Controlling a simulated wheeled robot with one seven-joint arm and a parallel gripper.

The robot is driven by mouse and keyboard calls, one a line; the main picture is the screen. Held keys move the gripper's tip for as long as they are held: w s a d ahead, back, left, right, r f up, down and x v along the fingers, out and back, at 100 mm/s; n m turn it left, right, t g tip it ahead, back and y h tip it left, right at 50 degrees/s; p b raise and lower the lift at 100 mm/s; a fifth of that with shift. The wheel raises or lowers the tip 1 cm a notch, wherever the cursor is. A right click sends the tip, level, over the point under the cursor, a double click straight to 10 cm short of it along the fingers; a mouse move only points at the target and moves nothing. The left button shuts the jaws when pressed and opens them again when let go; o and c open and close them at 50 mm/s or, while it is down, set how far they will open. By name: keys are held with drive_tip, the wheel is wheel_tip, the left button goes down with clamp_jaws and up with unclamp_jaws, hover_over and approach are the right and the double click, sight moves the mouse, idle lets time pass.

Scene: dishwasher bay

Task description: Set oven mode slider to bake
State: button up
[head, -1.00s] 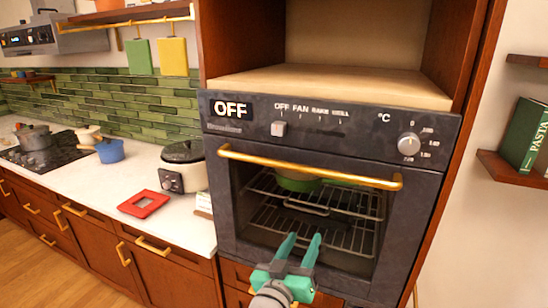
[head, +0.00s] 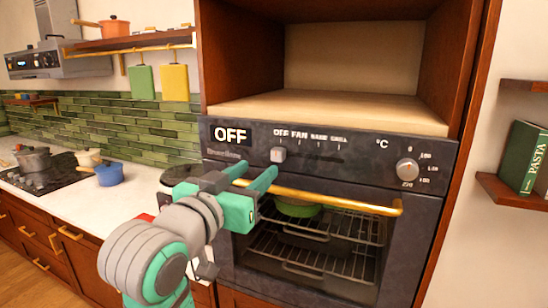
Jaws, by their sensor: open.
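The oven mode slider (head: 277,155) is a small light grey knob on the dark oven panel. It stands at the left end of its track, under the OFF label of the row OFF, FAN, BAKE, GRILL. The display (head: 230,135) left of it reads OFF. My gripper (head: 256,175) is raised in front of the oven, just below and left of the slider, its two green fingers apart and empty. The fingertips look apart from the slider, though the depth gap is hard to tell. My gripper hides the left part of the handle.
The gold oven handle (head: 330,199) runs across the door just below the panel. A round temperature knob (head: 407,169) is on the panel's right. A green pan (head: 298,208) sits inside the closed oven. The white counter (head: 120,202) lies to the left, with a blue pot (head: 110,175).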

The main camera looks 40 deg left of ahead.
sight(276, 155)
drive_tip(key=x, duration=1)
drive_tip(key=shift+w, duration=0.2)
drive_tip(key=shift+s, duration=0.1)
drive_tip(key=shift+d, duration=0.1)
clamp_jaws()
